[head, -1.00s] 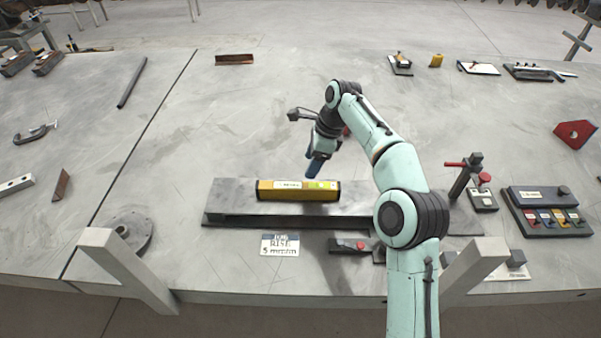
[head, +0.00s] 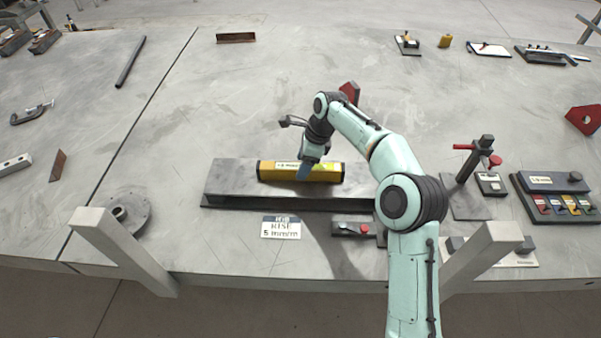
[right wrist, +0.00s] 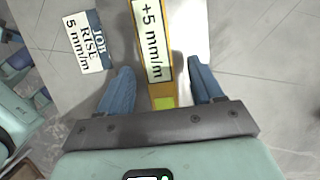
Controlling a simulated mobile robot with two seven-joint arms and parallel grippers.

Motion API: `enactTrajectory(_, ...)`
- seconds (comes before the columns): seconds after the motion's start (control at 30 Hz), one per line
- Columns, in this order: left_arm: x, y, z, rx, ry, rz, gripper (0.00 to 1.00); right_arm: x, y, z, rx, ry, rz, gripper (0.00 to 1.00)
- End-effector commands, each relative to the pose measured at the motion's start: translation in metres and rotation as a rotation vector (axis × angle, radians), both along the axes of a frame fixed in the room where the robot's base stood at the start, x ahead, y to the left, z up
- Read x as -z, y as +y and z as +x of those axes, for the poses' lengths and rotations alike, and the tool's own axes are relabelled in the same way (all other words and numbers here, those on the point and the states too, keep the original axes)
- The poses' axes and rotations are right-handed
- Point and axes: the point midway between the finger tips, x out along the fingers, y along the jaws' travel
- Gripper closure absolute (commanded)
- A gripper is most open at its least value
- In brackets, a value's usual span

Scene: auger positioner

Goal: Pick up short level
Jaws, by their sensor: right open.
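The short level is a yellow bar with black ends (head: 275,171) lying on a dark grey steel beam (head: 235,181) on the table. My right gripper (head: 306,172) is right over the level's middle-right part in the head view and hides some of it. In the right wrist view the level (right wrist: 152,45) runs between the two blue fingers, with a "+5 mm/m" label and a green vial patch. The fingers (right wrist: 158,90) are apart on either side of it, with gaps showing. My left gripper is not in view.
A "JOB RISE 5 mm/m" card (head: 281,227) lies in front of the beam. A small block with a red button (head: 352,230) sits beside it. A clamp stand (head: 477,165) and a tray of coloured blocks (head: 560,205) are at right. The table behind the beam is largely clear.

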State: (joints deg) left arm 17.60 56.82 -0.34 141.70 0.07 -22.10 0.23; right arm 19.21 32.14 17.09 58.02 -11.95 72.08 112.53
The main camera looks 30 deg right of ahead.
Motion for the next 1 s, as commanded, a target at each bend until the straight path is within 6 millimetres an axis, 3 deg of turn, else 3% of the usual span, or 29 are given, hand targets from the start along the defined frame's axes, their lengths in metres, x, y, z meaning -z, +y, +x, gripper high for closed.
enactTrajectory(0.03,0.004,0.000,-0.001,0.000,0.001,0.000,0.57,0.011,0.003,-0.001,-0.002,0.003,0.000,0.34)
enactTrajectory(0.2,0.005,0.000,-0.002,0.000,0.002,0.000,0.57,0.026,0.007,0.003,0.002,0.001,0.000,0.34)
enactTrajectory(0.47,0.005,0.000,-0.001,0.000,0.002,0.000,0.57,0.027,0.007,0.003,0.001,-0.001,0.000,0.34)
enactTrajectory(0.67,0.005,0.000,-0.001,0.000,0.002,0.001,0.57,0.027,0.007,0.003,0.001,-0.001,0.000,0.99)
enactTrajectory(1.0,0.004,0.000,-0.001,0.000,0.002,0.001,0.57,0.023,0.007,0.004,0.002,-0.003,0.000,1.00)
